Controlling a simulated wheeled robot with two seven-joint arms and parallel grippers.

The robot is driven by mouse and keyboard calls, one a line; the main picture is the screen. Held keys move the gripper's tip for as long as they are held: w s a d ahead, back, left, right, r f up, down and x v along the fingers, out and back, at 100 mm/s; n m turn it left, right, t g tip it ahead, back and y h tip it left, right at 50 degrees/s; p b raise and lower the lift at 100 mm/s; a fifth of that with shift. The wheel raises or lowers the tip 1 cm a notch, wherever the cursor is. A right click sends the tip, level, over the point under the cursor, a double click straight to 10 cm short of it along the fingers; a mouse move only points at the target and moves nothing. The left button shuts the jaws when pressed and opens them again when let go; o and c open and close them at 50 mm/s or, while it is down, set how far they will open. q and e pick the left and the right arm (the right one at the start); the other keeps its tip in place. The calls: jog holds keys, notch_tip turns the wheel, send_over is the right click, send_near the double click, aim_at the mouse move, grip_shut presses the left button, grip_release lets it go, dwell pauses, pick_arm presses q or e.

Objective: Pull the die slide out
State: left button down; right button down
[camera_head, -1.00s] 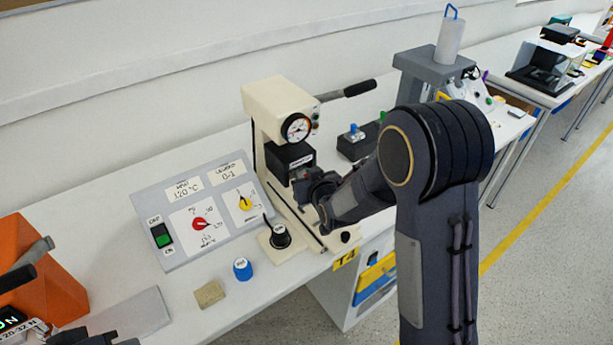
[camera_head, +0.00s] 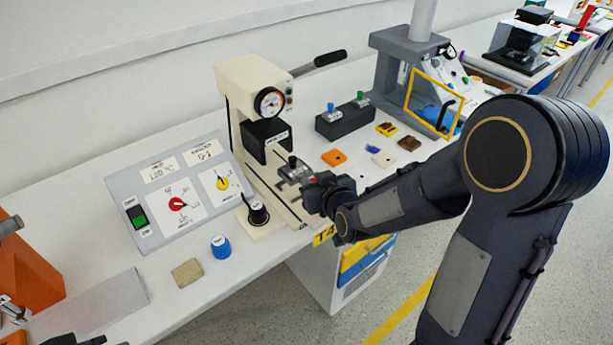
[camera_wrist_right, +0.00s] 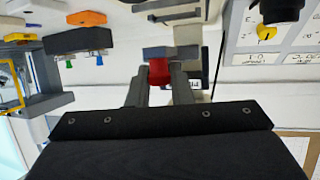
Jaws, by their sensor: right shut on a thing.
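The cream press (camera_head: 242,85) stands on the bench with a black block under its head. The die slide (camera_head: 292,172), a grey plate with a black knob, lies on the press's base rails in front of that block. My right gripper (camera_head: 318,187) is at the slide's outer end. In the right wrist view its two fingers (camera_wrist_right: 158,84) are shut on a red piece (camera_wrist_right: 158,72), apparently the slide's handle. A little red also shows at the fingers in the head view. Dark parts at the bottom left edge may be my left gripper, but they are cut off.
A blue cap (camera_head: 221,247) and a tan block (camera_head: 187,273) lie in front. A black switch box (camera_head: 345,120) and small coloured pieces are on the right.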

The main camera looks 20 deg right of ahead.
jog(key=c, duration=1.7)
grip_release()
jog(key=shift+d, duration=0.1)
jog(key=o, duration=0.4)
jog(key=shift+s, duration=0.25)
jog(key=shift+w, duration=0.1)
jog(key=p+v, duration=0.1)
jog(key=v, duration=0.7)
